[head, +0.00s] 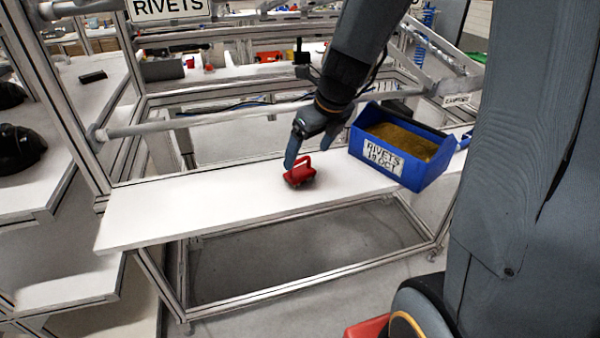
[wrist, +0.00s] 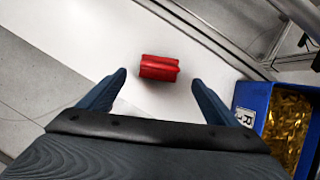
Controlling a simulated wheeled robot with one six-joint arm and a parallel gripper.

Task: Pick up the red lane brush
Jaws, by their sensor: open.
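In the wrist view the red brush (wrist: 159,68) sits ahead of the gap between my two blue fingers. My gripper (head: 303,158) is open and empty, just above and behind the brush in the head view. In the wrist view my gripper (wrist: 158,80) has one finger to each side of the brush, with clear space on both sides.
A blue bin (head: 425,178) labelled RIVETS, full of brass-coloured rivets, stands right of the brush; the bin (wrist: 258,98) also shows at the wrist view's right edge. A metal rail (head: 220,118) runs behind the shelf. The shelf left of the brush is clear.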

